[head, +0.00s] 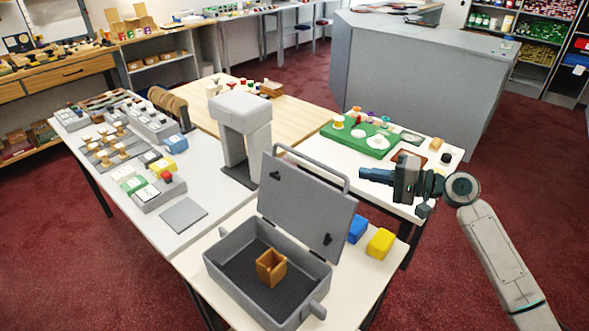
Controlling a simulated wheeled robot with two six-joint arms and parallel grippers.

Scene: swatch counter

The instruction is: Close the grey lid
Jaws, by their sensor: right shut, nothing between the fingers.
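The grey lid (305,208) stands up open on the far long side of the grey case (233,288). It leans back a little, with a bar-shaped handle along its top edge. An open brown wooden box (271,267) stands inside the case on the dark floor. My right gripper (364,174) is shut and empty. In the picture it is right of the lid's upper right corner, apart from the lid. My left gripper is not in view.
A blue block (357,228) and a yellow block (381,243) stand on the table right of the lid. A grey arch-shaped stand (240,130) rises behind the lid. A green tray (361,139) with small items lies on the white table beyond my right gripper.

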